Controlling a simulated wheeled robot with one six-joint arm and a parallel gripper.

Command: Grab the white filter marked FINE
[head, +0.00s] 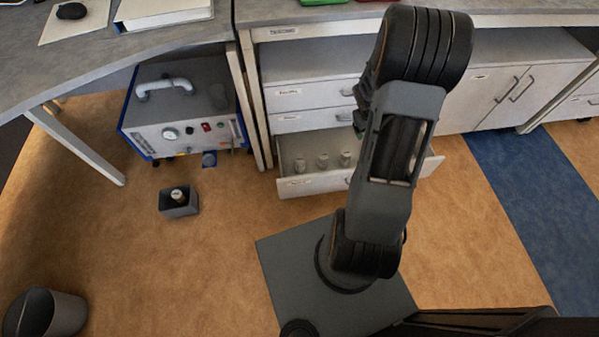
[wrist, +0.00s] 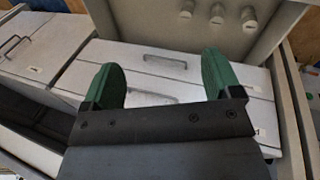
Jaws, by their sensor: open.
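Three small pale filters stand in a row in an open drawer (head: 315,186): a left one (head: 300,165), a middle one (head: 322,161) and a right one (head: 345,159). They also show at the top of the wrist view, left (wrist: 187,8), middle (wrist: 217,12) and right (wrist: 249,18). Their markings are too small to read, so I cannot tell which is FINE. My gripper (wrist: 162,74) has two green fingers spread apart with nothing between them. It is apart from the filters. In the head view my arm hides the gripper.
A grey open box (head: 179,212) on the floor holds a small pale cylinder with a dark top (head: 177,195). A machine with a gauge (head: 187,110) stands under the left desk (head: 120,60). A bin (head: 45,315) is at lower left. The brown floor between is clear.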

